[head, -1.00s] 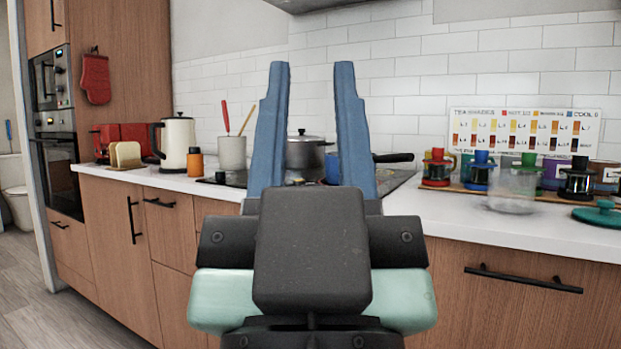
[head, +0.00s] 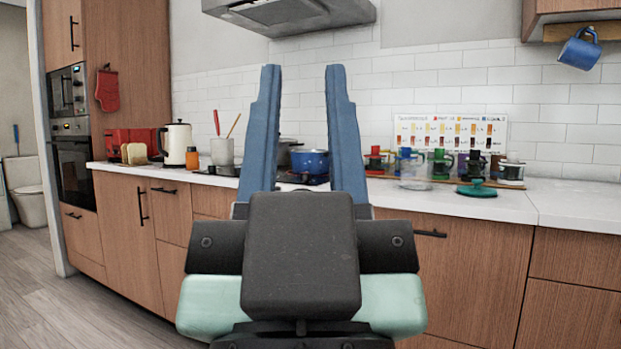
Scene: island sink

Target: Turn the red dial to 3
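My gripper (head: 302,75) points up and forward in the head view. Its two blue fingers are wide apart with nothing between them, so it is open and empty. I cannot make out a red dial anywhere. The red toaster (head: 121,138) stands at the left of the back counter, too small to show any dial or marks. A wall oven (head: 71,150) with a microwave (head: 66,93) above it is at the far left; their knobs are tiny. The hob (head: 301,181) lies partly hidden behind my fingers, with a blue pot (head: 309,161) on it.
A white kettle (head: 177,145), an orange jar (head: 192,158) and a utensil crock (head: 222,152) stand left of the hob. Several coloured presses stand right, before a chart (head: 450,131). A green lid (head: 476,188) lies near them. The counter's right end (head: 575,200) is bare. Floor is free left.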

